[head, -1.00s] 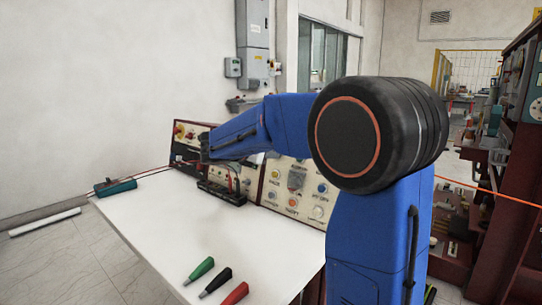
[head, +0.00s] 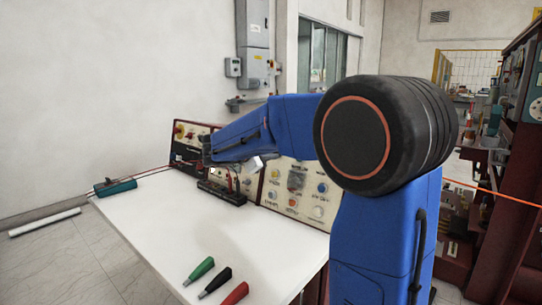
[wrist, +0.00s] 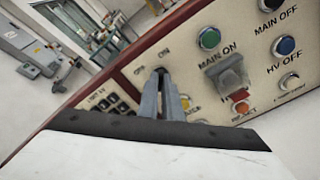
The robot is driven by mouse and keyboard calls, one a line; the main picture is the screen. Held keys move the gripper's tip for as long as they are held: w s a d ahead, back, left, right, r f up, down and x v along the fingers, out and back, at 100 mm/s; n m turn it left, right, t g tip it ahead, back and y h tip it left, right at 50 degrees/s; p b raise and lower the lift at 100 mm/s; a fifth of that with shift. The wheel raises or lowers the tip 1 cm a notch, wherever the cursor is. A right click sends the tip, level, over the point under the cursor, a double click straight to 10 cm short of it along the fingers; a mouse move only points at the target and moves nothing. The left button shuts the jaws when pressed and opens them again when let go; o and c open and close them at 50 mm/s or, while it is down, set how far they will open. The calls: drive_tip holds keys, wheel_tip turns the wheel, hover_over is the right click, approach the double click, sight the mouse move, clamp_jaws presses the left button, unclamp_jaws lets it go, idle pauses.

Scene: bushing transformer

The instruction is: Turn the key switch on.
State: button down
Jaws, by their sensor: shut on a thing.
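The key switch (wrist: 160,71) is on the cream control panel in the wrist view, just below the small "OFF" and "ON" labels. Only a dark bit of it shows at my fingertips. My gripper (wrist: 161,76) has its two grey fingers closed together on it, and they hide most of it. I cannot tell the exact angle of the key. In the head view my blue arm reaches over the table to the panel (head: 270,190), and the key switch cannot be made out there.
Black, green and red handles lie on the white table (head: 150,225), whose middle is clear.

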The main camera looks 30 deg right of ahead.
idle(0.3)
drive_tip(key=c, duration=1.9)
unclamp_jaws()
drive_tip(key=shift+c, duration=0.2)
drive_tip(key=shift+a, duration=0.1)
drive_tip(key=v, duration=1.7)
drive_tip(key=shift+a, duration=0.15)
